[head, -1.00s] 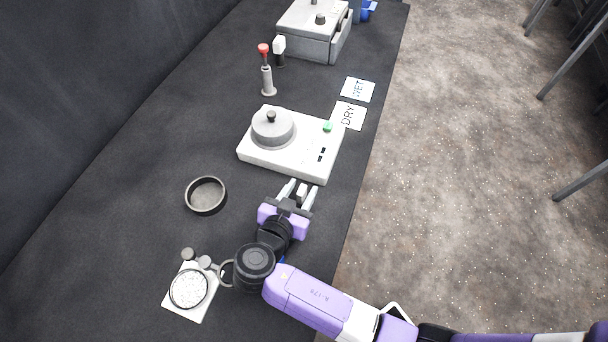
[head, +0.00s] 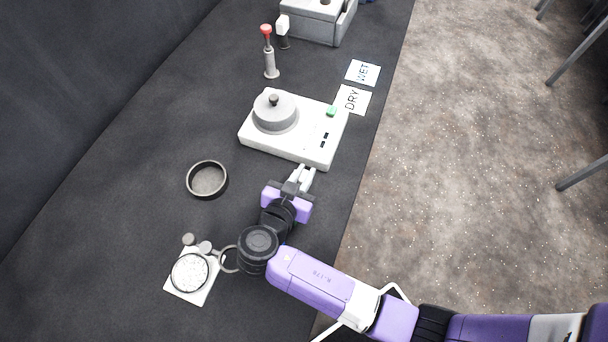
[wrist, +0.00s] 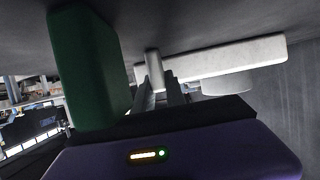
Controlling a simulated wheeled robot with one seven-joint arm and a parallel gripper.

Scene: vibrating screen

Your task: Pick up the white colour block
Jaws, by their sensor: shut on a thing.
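My gripper (head: 303,177) is low over the dark table, just in front of the white machine. Its two pale fingers are close together, shut on the small white block. In the wrist view the white block (wrist: 152,62) shows as a small pale upright shape between the tips of the dark fingers (wrist: 159,88). In the head view the fingers mostly hide the block, and I cannot tell whether it is clear of the table.
The white machine (head: 285,146) with a grey lidded pot (head: 273,117) stands just beyond my gripper. A dark round dish (head: 207,194) lies left. A white card (head: 182,286) with a magnifier-like ring is near. The table's edge is right.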

